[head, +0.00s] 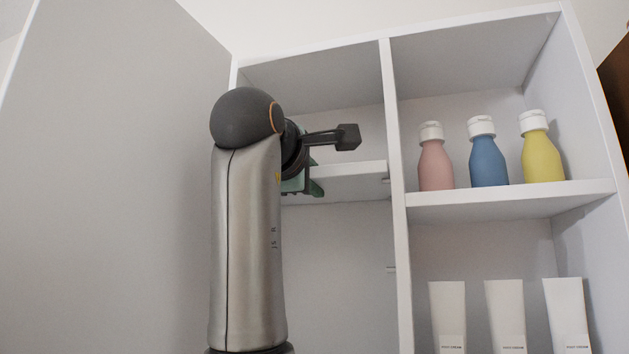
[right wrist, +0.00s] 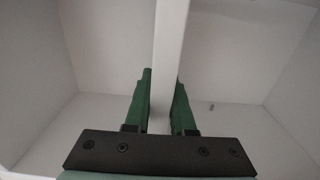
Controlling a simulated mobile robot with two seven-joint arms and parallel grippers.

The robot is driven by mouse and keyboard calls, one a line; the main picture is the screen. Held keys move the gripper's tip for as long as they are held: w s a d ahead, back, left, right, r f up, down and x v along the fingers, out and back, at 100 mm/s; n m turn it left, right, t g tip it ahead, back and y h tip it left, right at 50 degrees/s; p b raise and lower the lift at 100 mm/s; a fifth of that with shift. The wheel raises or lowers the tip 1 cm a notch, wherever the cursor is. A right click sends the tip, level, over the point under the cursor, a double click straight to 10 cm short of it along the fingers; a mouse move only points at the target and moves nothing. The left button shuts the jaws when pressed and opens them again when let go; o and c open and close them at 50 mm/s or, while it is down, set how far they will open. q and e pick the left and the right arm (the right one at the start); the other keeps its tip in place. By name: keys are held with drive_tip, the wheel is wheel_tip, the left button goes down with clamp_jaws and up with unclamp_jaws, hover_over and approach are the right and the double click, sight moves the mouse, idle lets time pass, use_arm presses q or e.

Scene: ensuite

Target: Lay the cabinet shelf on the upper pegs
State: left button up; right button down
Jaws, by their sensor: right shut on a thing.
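The white cabinet shelf (head: 350,182) is in the left compartment of the wall cabinet, roughly level. My right gripper (head: 316,183) is shut on its front edge, with green fingers on both faces. In the right wrist view the shelf (right wrist: 168,60) is a pale strip between the two fingers (right wrist: 161,100). A small upper peg (head: 386,181) shows on the divider, close under the shelf's right end; I cannot tell whether they touch. A lower peg (head: 391,269) is further down the divider. My arm hides the shelf's left end and the left-side pegs. My left gripper is not in view.
The open cabinet door (head: 120,170) fills the left side. The divider (head: 393,150) stands right of the shelf. The right compartment has a fixed shelf (head: 510,202) with pink, blue and yellow bottles (head: 487,155); white tubes (head: 506,315) stand below.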

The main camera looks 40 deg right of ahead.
drive_tip(key=c, duration=0.9)
unclamp_jaws()
drive_tip(key=shift+o, duration=1.1)
drive_tip(key=shift+f, duration=0.1)
drive_tip(key=shift+a, duration=0.1)
drive_tip(key=b+v, duration=0.1)
drive_tip(key=v, duration=1.1)
drive_tip(key=shift+s+a, duration=0.15)
